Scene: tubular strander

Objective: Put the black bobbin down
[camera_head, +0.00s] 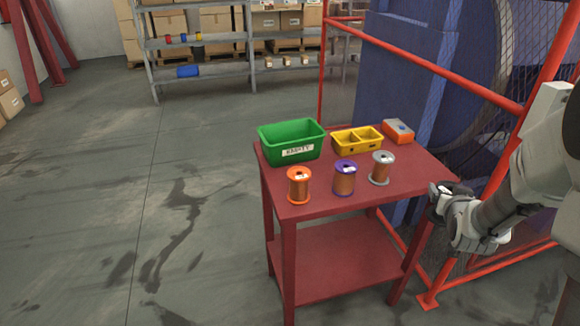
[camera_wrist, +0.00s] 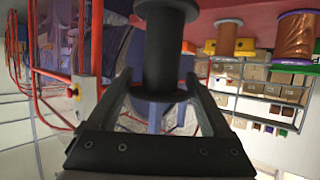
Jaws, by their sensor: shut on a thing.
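The black bobbin (camera_wrist: 165,45) fills the upper middle of the wrist view. My gripper (camera_wrist: 160,95) is shut on it, with a finger on each side of its near end. In the head view my gripper (camera_head: 446,204) is just off the right edge of the red table (camera_head: 345,202), near tabletop height. Dark shapes at its end make the bobbin hard to tell from the fingers there. On the table's front half stand an orange bobbin (camera_head: 299,186), a purple bobbin (camera_head: 345,180) and a grey bobbin (camera_head: 381,168), all copper-wound and upright.
A green bin (camera_head: 291,141), a yellow divided tray (camera_head: 357,140) and an orange-and-grey box (camera_head: 398,131) stand along the table's back. The table's front right corner is bare. A red-railed mesh guard (camera_head: 430,73) runs behind and right of the table.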

